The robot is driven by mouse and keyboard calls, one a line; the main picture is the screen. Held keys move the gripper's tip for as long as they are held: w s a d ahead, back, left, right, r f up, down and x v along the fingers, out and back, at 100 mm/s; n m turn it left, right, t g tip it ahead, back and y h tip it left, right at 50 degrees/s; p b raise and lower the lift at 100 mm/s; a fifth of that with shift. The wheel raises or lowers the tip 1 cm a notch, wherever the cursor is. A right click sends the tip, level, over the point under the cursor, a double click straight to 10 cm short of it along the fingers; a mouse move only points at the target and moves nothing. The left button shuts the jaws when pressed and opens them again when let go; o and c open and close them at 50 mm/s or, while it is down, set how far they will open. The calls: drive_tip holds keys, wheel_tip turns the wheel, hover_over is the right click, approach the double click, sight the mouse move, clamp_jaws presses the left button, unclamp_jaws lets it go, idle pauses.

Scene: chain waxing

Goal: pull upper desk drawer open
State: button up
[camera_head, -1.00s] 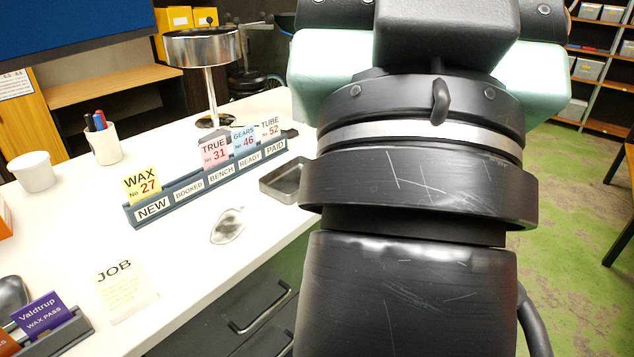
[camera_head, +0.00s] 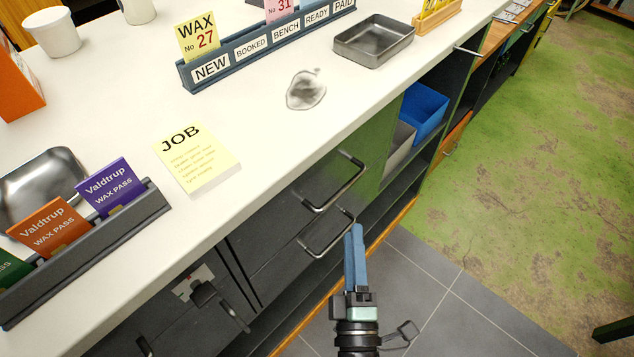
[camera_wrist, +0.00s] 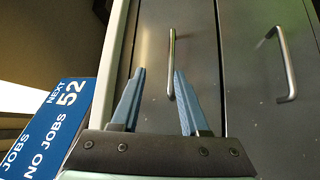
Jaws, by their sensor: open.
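The desk's upper drawer (camera_head: 283,210) has a dark grey front that looks shut, with a silver bar handle (camera_head: 345,188). In the wrist view the upper handle (camera_wrist: 171,48) is the left one, near the white desktop edge. A lower drawer handle (camera_head: 335,240) sits below it and shows at right in the wrist view (camera_wrist: 286,65). My gripper (camera_head: 354,230) is open, with blue fingers, in front of the drawers. In the wrist view its fingertips (camera_wrist: 160,72) appear either side of the upper handle, which looks closer to the right finger. Contact and exact depth cannot be told.
The white desktop (camera_head: 250,110) overhangs the drawers and carries a JOB pad (camera_head: 197,158), a card rack (camera_head: 215,85) and a metal tray (camera_head: 374,40). A cabinet with a dark handle (camera_head: 215,300) is at lower left. Open shelving holds a blue bin (camera_head: 425,108).

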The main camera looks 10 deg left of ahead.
sight(344, 188)
drive_tip(key=shift+n+y, duration=0.3)
drive_tip(key=shift+n, duration=0.1)
drive_tip(key=x, duration=0.3)
drive_tip(key=f+p+x, duration=0.1)
drive_tip(key=x, duration=0.3)
drive_tip(key=f+x, duration=0.1)
drive_tip(key=x, duration=0.3)
drive_tip(key=shift+w+a+p, duration=0.3)
drive_tip(key=shift+a, duration=0.1)
clamp_jaws()
idle(0.7)
